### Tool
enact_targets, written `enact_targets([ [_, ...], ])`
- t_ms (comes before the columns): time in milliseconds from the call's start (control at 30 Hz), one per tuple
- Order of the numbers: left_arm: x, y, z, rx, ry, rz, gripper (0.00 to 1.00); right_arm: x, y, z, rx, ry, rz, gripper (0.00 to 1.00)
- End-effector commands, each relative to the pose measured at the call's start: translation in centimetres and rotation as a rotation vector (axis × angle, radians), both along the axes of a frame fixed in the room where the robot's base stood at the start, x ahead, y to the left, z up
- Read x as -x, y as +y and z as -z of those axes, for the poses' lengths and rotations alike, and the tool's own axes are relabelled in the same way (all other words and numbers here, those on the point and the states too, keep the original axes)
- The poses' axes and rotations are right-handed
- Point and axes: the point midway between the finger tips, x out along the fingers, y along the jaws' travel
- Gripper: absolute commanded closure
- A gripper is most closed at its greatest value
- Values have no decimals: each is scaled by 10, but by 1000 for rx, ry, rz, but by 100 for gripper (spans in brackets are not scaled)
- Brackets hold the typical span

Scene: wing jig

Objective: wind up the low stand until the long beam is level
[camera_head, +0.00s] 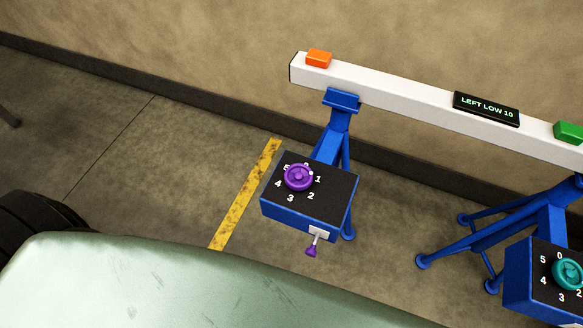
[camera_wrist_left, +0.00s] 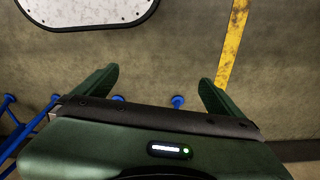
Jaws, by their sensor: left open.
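The long white beam (camera_head: 400,97) rests on blue stands and runs out of the head view at the right. Its display (camera_head: 486,107) reads "LEFT LOW 10". The left stand (camera_head: 333,143) has a box with a purple handwheel (camera_head: 298,177) on a dial numbered around it. A small purple-tipped pin (camera_head: 312,250) sticks out of the box's front. The right stand (camera_head: 543,218) has a teal handwheel (camera_head: 568,273), cut by the picture edge. My left gripper (camera_wrist_left: 158,80) is open and empty in the left wrist view, above the floor. My right gripper is not in view.
An orange block (camera_head: 318,58) and a green block (camera_head: 568,132) sit on the beam. A yellow floor stripe (camera_head: 245,194) runs left of the left stand. The wall (camera_head: 180,45) stands behind. Blue stand feet (camera_wrist_left: 178,101) show beyond my left gripper.

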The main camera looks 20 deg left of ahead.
Motion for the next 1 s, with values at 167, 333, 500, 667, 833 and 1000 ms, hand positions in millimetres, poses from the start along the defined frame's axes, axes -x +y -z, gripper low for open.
enact_targets([
  [167, -30, -4, -53, 5, -29, -8, 1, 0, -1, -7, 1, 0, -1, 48],
  [333, -56, -10, -119, 25, -59, -30, 1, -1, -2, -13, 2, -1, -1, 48],
  [500, -72, -21, -184, 86, -90, -76, 1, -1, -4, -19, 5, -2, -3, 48],
  [667, -84, -49, -243, 258, -116, -182, 1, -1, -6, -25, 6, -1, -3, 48],
  [833, -95, -88, -272, 510, -94, -347, 1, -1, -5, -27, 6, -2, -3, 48],
  [1000, -109, -120, -289, 785, -16, -573, 1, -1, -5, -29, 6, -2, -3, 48],
])
